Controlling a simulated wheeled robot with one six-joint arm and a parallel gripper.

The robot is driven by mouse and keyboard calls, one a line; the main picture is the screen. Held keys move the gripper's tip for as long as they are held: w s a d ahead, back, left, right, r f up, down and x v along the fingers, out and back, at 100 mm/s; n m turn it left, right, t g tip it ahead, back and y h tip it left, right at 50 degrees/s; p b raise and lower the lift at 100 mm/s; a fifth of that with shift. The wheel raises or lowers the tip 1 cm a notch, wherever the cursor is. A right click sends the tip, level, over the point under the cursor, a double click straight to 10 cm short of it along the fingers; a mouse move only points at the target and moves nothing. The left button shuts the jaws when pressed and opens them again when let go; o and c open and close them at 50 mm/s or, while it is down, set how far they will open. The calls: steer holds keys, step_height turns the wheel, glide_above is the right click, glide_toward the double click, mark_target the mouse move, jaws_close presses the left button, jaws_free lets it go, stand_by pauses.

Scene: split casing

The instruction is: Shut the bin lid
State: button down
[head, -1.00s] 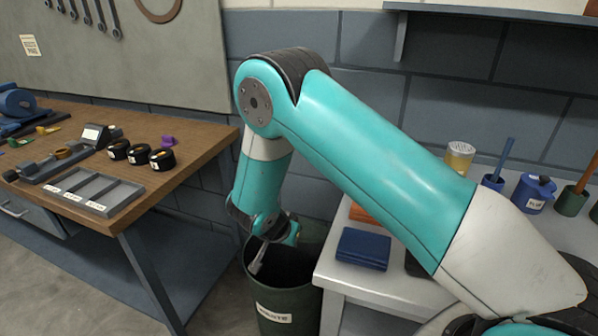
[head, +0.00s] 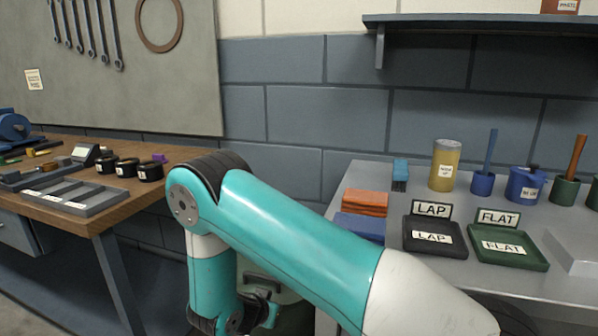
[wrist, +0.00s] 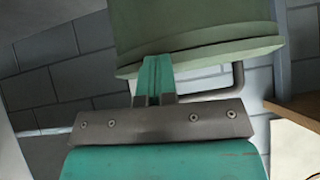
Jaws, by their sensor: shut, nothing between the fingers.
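The bin (head: 296,320) is dark green and stands low between the bench and the grey table, mostly hidden by my arm in the head view. A pale green lid (head: 285,292) with a dark handle (head: 262,279) shows over it, partly behind my arm. I cannot tell whether it sits flush on the rim. In the wrist view the lid's curved green side (wrist: 200,35) fills the top, with a bent dark bar beside it. My gripper (wrist: 153,62) is shut and empty, with its teal fingertips at the lid's edge; contact is unclear.
A wooden bench (head: 90,220) with trays and black jars stands at left. At right, the grey table (head: 385,275) holds orange and blue cloths, LAP and FLAT trays and several pots. A wall shelf (head: 480,22) hangs above.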

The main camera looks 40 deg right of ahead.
steer(key=shift+s+f, duration=0.15)
steer(key=shift+f, duration=0.05)
stand_by(0.3)
steer(key=a+f+p+v, duration=0.1)
steer(key=p+v, duration=0.1)
steer(key=v, duration=1.1)
steer(key=shift+s, duration=0.3)
steer(key=s+a+r+n+g+y+p, duration=0.1)
steer(key=s+a+r+n+g+y, duration=0.35)
steer(key=s+r+n, duration=0.75)
steer(key=s+a+r+n+g+y+p, duration=0.1)
steer(key=s+a+r+n+y, duration=0.55)
steer(key=r, duration=0.95)
steer(key=s+a+p+v, duration=0.1)
steer(key=s+p+v, duration=0.1)
steer(key=p+v, duration=1)
steer(key=shift+s+a+r+n+y+p, duration=0.15)
steer(key=shift+a+r+n+y+p, duration=0.2)
steer(key=shift+r+p, duration=0.3)
